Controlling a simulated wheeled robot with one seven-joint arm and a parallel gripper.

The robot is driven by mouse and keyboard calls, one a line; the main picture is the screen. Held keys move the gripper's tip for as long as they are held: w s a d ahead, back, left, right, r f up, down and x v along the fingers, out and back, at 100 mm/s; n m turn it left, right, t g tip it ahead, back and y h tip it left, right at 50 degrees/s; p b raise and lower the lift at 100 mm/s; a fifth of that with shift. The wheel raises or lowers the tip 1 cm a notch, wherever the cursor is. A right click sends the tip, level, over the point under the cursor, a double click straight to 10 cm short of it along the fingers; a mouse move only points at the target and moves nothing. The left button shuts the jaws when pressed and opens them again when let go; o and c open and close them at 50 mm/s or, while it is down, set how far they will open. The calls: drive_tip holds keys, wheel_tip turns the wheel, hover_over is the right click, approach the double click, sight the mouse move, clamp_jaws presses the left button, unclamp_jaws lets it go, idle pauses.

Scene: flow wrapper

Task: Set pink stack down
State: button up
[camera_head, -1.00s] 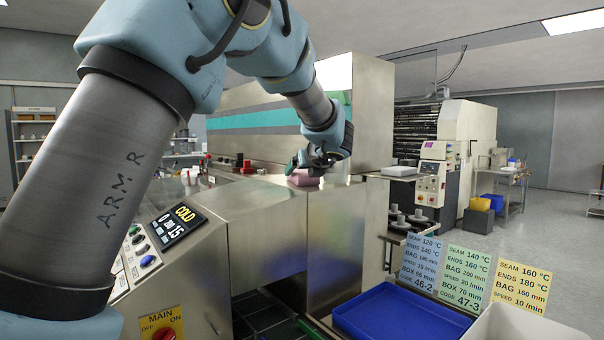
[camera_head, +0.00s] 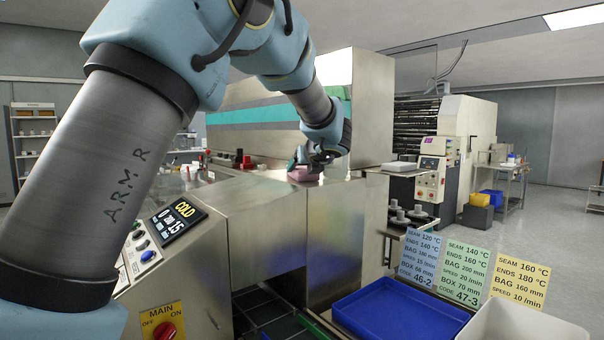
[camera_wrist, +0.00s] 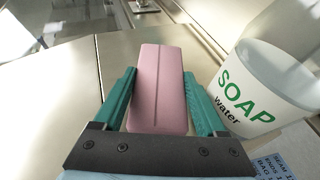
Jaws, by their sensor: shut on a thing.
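The pink stack (camera_wrist: 161,85) is a pink block with a dark line along its top. My gripper (camera_wrist: 162,92) has its two green fingers on either side of it and is shut on it. In the head view the pink stack (camera_head: 304,174) is small and partly hidden under my gripper (camera_head: 310,163). It is at the metal machine top (camera_head: 255,182), low over it or touching; I cannot tell which.
A white tub (camera_wrist: 250,90) marked "SOAP water" stands close to the right finger. A blue tray (camera_head: 395,312) and a white bin (camera_head: 520,325) are at the front right. Setting cards (camera_head: 467,272) stand behind them. The control panel (camera_head: 165,235) is at left.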

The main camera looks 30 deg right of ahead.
wheel_tip(320, 180, up, 10)
drive_tip(key=shift+p, duration=0.35)
